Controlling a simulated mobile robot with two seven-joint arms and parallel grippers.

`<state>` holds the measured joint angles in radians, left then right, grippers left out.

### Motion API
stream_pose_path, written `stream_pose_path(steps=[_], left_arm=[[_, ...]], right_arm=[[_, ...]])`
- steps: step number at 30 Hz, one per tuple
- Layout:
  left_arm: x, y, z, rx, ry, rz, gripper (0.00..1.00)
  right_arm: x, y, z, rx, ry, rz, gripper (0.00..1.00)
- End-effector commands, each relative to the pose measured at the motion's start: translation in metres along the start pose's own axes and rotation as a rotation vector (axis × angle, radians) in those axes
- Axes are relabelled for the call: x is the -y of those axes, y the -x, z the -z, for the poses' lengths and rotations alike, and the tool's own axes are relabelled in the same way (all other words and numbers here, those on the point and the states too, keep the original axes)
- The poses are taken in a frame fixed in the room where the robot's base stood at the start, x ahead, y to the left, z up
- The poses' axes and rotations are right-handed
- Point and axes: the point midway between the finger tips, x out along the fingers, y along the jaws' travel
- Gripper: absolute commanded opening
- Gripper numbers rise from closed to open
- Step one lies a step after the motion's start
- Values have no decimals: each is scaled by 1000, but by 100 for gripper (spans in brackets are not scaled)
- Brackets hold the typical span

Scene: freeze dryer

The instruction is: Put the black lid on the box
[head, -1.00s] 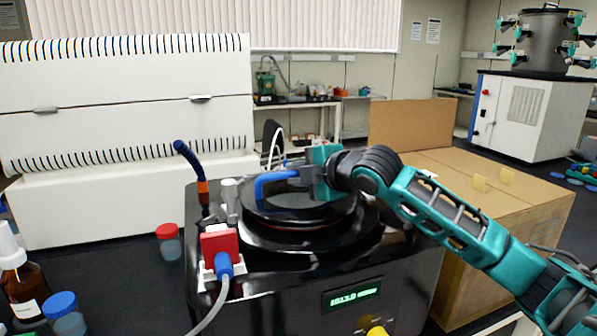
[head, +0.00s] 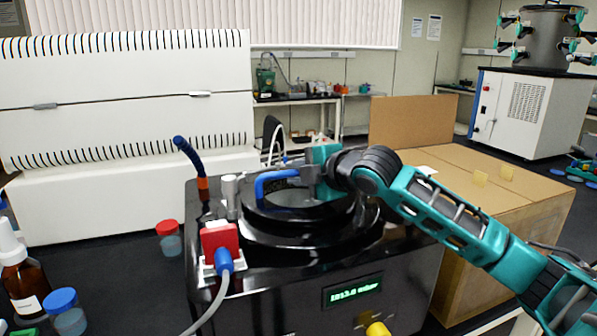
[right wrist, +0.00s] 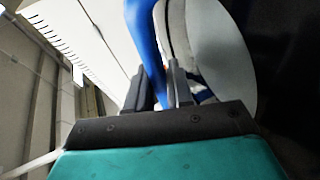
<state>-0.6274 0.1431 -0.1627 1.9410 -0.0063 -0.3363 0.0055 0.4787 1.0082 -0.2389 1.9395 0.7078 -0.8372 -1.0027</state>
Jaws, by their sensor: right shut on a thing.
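The black lid (head: 338,212) is a round dark rim with a clear middle and a blue handle (head: 264,184). It is over the round top opening of the black freeze dryer (head: 290,282); I cannot tell whether it touches the seat. My right gripper (head: 309,177) is shut on the blue handle at its right end. In the right wrist view, the blue handle (right wrist: 146,45) runs up from between the fingers, beside a pale disc. A closed cardboard box (head: 505,205) stands right of the dryer, with a raised flap at its back. My left gripper is not in view.
Capped jars (head: 169,238) and a brown bottle (head: 24,285) stand at left. A white machine (head: 120,130) stands behind. The cardboard box top is mostly clear.

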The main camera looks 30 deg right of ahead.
Motion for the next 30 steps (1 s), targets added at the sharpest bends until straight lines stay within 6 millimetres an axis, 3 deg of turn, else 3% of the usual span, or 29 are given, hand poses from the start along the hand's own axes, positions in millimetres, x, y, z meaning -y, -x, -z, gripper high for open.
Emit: stream_pose_path(steps=[24, 25, 30], left_arm=[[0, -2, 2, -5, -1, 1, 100], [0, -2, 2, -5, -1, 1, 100], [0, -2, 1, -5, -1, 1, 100]], right_arm=[[4, -1, -1, 0, 2, -6, 0], [4, -1, -1, 0, 2, -6, 22], [4, -2, -1, 0, 2, -4, 38]])
